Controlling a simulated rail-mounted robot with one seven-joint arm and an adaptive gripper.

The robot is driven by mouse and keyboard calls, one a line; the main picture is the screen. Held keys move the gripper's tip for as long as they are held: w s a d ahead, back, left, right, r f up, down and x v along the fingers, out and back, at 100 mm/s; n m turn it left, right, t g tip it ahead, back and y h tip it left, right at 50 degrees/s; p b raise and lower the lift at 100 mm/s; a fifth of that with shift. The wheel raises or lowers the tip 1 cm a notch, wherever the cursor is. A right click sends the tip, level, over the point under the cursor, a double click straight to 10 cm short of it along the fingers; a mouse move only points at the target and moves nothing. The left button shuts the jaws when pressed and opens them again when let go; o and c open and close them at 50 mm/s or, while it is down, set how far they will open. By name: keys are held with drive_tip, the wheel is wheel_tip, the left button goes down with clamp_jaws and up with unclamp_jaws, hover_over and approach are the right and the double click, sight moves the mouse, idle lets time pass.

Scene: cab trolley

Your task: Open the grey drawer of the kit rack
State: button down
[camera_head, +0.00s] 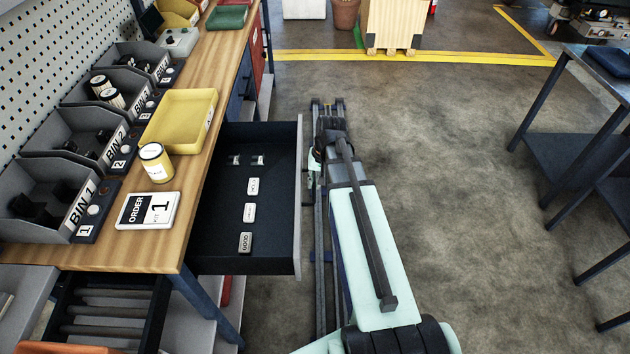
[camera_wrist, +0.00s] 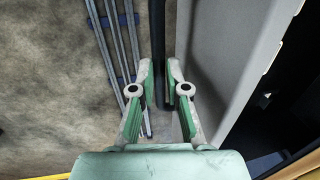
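The grey drawer of the kit rack stands pulled well out from under the wooden bench. Its grey front (camera_head: 298,205) faces right, and its dark inside (camera_head: 218,205) shows. It also fills the right side of the wrist view (camera_wrist: 225,70). A dark bar handle (camera_wrist: 157,35) runs along the front, apart from its face. My gripper (camera_wrist: 161,82) has one finger on each side of this bar, with the pads close against it. In the head view my gripper (camera_head: 313,160) is at the outer side of the front, partly hidden by my arm.
Several small labelled pieces (camera_head: 249,212) lie in the drawer. Open floor (camera_head: 450,150) lies right of my arm, up to a dark table (camera_head: 575,165).

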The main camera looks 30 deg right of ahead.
drive_tip(key=c, duration=1.2)
unclamp_jaws()
drive_tip(key=r, duration=0.4)
drive_tip(key=d+r, duration=0.1)
drive_tip(key=r, duration=0.2)
drive_tip(key=s+d+r, duration=0.1)
drive_tip(key=r, duration=0.3)
drive_tip(key=shift+r, duration=0.35)
